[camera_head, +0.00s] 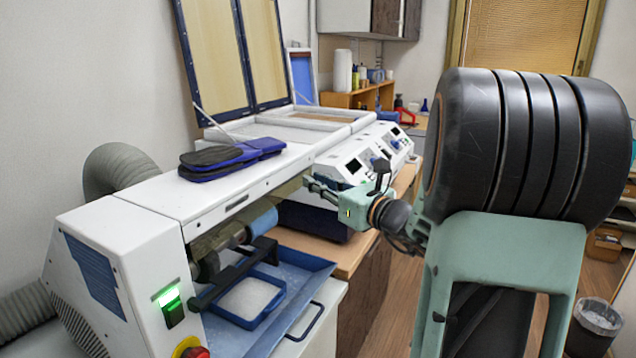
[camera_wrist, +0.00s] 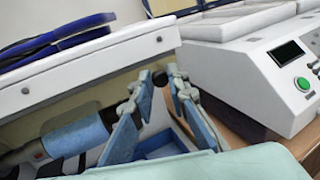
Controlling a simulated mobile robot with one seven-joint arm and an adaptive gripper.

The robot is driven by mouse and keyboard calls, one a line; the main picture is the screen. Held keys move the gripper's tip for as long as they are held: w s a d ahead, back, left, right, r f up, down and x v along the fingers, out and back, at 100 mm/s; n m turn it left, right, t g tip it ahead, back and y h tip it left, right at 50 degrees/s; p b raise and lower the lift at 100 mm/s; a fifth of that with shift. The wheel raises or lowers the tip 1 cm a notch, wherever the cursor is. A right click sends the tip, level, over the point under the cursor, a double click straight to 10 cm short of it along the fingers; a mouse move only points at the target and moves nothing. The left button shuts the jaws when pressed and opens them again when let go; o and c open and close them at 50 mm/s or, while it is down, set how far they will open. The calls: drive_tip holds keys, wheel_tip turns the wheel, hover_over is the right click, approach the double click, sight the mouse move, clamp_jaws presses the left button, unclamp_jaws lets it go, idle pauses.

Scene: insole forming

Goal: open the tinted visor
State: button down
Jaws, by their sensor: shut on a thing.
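The tinted visor (camera_head: 287,191) is a see-through, olive-yellow panel under the front edge of the white grinding machine (camera_head: 120,250). It also shows in the wrist view (camera_wrist: 108,88), below the white housing. My gripper (camera_head: 309,183) is at the visor's right end. In the wrist view, my gripper (camera_wrist: 159,80) has its two fingers on either side of a small dark knob (camera_wrist: 160,77) by the visor's edge and is shut on it. The fingers partly hide the knob, and its attachment to the visor is hard to make out.
Blue-trimmed insoles (camera_head: 232,157) lie on the machine's top. Below the visor are a blue roller (camera_head: 262,221) and a blue tray (camera_head: 312,262). A white control unit (camera_head: 350,160) stands close on the right. A grey hose (camera_head: 118,168) is behind.

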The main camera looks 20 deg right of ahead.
drive_tip(key=shift+r, duration=0.1)
drive_tip(key=g+p, duration=0.1)
drive_tip(key=p, duration=0.2)
drive_tip(key=r+g+h+p, duration=0.1)
drive_tip(key=p, duration=0.2)
drive_tip(key=r+n+g+p, duration=0.1)
drive_tip(key=p, duration=0.2)
drive_tip(key=shift+s+d+r+g+h, duration=0.2)
drive_tip(key=shift+s+r+g+h, duration=0.05)
drive_tip(key=shift+g+h, duration=0.05)
drive_tip(key=shift+w+a+r+n+g+h+p, duration=0.25)
drive_tip(key=shift+r+n+g+h+p, duration=0.35)
drive_tip(key=shift+g+h+p, duration=0.95)
drive_tip(key=shift+w+a+r+n+g+h+p, duration=0.1)
drive_tip(key=shift+w+r+n+g+h+p, duration=0.5)
drive_tip(key=shift+g, duration=1.8)
drive_tip(key=shift+a+r+n+g+h+p, duration=0.2)
drive_tip(key=shift+r+n+g+h+p, duration=0.45)
drive_tip(key=shift+g+h, duration=1.15)
drive_tip(key=shift+g, duration=0.25)
drive_tip(key=c, duration=2.2)
unclamp_jaws()
drive_tip(key=shift+f, duration=0.1)
